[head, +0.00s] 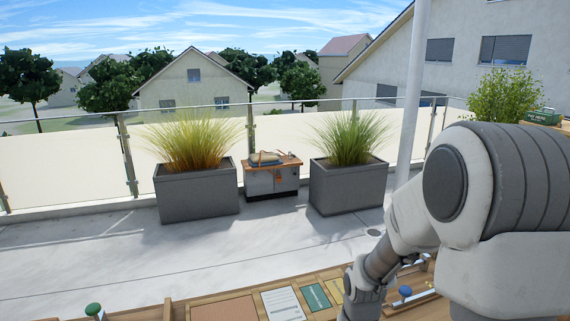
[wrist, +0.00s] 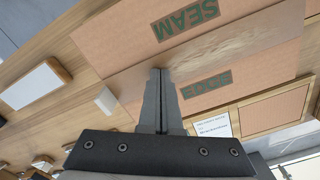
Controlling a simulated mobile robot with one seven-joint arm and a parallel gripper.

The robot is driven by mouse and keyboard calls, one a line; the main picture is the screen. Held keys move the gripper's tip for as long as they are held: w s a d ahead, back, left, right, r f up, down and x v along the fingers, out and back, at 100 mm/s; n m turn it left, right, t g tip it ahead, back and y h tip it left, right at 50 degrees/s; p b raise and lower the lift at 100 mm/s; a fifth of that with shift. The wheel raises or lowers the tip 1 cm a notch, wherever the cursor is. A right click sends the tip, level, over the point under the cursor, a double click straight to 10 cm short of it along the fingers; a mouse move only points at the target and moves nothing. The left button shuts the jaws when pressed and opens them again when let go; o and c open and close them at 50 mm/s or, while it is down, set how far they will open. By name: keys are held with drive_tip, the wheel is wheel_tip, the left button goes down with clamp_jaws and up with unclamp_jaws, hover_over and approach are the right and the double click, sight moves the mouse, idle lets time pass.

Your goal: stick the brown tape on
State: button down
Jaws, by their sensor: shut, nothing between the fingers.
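In the wrist view, a brown cardboard surface carries the word SEAM (wrist: 186,19) in a dark green box. A second printed panel (wrist: 206,91), whose word seems to be EDGE, lies nearer my gripper. Between them runs a glossy brown strip (wrist: 225,50) that looks like the tape; I cannot tell whether it is pressed down along its whole length. My gripper (wrist: 161,71) is shut and empty, its fingertips over or at the strip's near end. Contact is unclear. In the head view my arm hides the gripper and the cardboard.
A white block (wrist: 106,100) and a white-topped wooden piece (wrist: 36,85) lie left of the fingers. A wood-framed panel (wrist: 275,110) lies right. In the head view, a white sheet (head: 283,303), green card (head: 315,297) and blue knob (head: 405,291) are on the bench.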

drive_tip(key=shift+r+p, duration=2.1)
drive_tip(key=shift+r, duration=0.85)
drive_tip(key=shift+r, duration=0.4)
drive_tip(key=s+r+n+t, duration=0.1)
drive_tip(key=s+r+t, duration=0.1)
drive_tip(key=s+r, duration=0.5)
drive_tip(key=s+r+n+t, duration=0.1)
drive_tip(key=s+r+t, duration=0.2)
drive_tip(key=s+r, duration=0.4)
wheel_tip(320, 180, up, 8)
drive_tip(key=shift+r+t, duration=0.1)
drive_tip(key=shift+t, duration=0.2)
drive_tip(key=shift+d, duration=0.15)
